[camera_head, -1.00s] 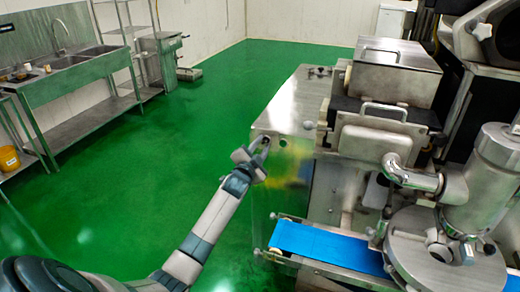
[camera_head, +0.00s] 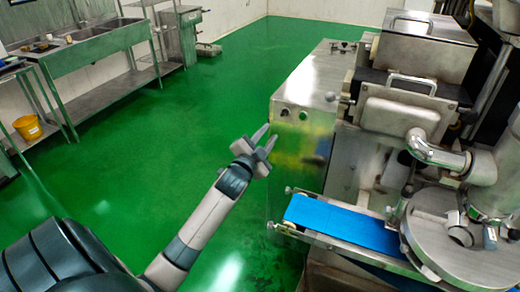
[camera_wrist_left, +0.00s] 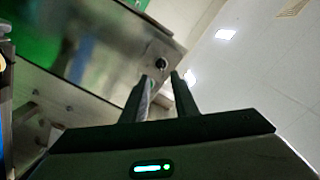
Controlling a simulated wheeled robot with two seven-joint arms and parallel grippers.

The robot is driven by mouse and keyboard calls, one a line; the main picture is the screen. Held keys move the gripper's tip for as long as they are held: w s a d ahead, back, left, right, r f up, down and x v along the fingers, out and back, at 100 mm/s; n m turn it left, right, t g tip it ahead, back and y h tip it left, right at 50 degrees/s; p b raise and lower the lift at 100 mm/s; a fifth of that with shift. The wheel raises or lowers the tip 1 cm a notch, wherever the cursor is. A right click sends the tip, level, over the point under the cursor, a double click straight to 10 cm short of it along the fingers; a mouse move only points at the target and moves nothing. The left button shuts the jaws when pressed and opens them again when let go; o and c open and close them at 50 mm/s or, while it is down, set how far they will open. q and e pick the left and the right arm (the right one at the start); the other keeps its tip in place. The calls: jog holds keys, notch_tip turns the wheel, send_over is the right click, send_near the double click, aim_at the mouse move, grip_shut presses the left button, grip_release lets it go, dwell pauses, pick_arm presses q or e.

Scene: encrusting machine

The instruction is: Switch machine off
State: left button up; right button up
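The encrusting machine is a steel cabinet (camera_head: 308,85) on the right of the head view, with a blue conveyor belt (camera_head: 345,222) in front. Its end panel carries a dark round knob (camera_head: 285,111) and a second round fitting (camera_head: 303,115). My left gripper (camera_head: 267,138) is open and empty, just below and in front of these controls, apart from them. In the left wrist view its two fingers (camera_wrist_left: 163,80) stand apart, with a dark knob (camera_wrist_left: 161,64) on the steel panel just beyond their tips. The knob's setting is too small to tell. My right gripper is not in view.
The green floor (camera_head: 210,120) between bench and machine is clear. A steel rotating head (camera_head: 450,210) stands at the machine's right front.

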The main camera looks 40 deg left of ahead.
pick_arm(q)
jog(key=b+v, duration=0.1)
jog(key=v, duration=0.4)
jog(key=shift+s, duration=0.4)
